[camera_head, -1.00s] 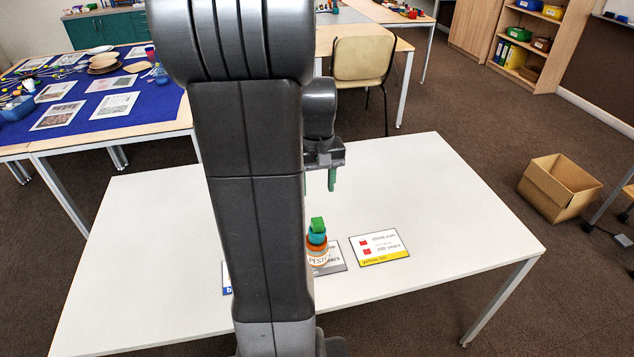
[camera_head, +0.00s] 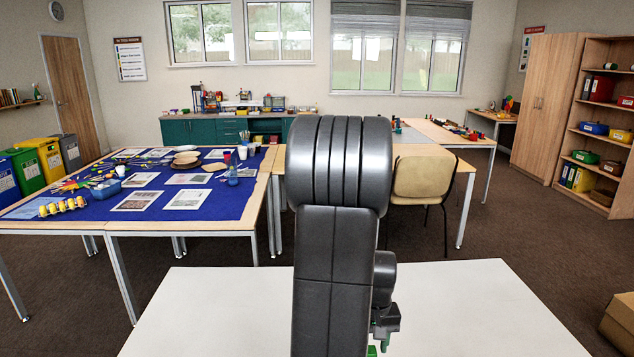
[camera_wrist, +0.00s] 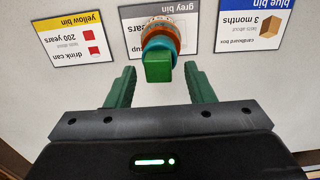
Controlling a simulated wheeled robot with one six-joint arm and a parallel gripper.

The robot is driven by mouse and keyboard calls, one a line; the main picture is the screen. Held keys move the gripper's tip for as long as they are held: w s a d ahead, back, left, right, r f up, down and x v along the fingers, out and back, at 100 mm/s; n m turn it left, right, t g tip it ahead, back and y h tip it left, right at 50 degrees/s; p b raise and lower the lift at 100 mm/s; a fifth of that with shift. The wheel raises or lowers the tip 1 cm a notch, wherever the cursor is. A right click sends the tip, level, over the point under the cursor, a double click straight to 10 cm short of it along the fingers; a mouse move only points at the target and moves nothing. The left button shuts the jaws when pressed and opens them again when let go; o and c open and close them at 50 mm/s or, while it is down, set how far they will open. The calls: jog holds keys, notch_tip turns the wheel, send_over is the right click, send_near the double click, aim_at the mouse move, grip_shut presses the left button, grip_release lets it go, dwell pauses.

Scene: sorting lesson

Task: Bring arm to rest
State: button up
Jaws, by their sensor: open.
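My gripper (camera_wrist: 160,68) is open, with its two green fingers apart and nothing held between them. In the wrist view a stack stands on the grey bin card (camera_wrist: 192,40), with a green block (camera_wrist: 158,68) on top of teal and orange round pieces (camera_wrist: 160,36). The stack shows between and beyond the fingertips, with gaps on both sides. The yellow bin card (camera_wrist: 72,40) lies to its left and the blue bin card (camera_wrist: 250,28) to its right. In the head view my arm hides much of the table, and the gripper is low, at the bottom edge.
The white table (camera_head: 480,310) is bare to the right of my arm. A blue-covered table (camera_head: 225,200) with papers and plates stands behind left. A chair (camera_head: 420,178) stands behind the white table. A cardboard box (camera_head: 622,322) is on the floor at right.

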jog(key=shift+f, duration=0.9)
jog(key=shift+r, duration=1.6)
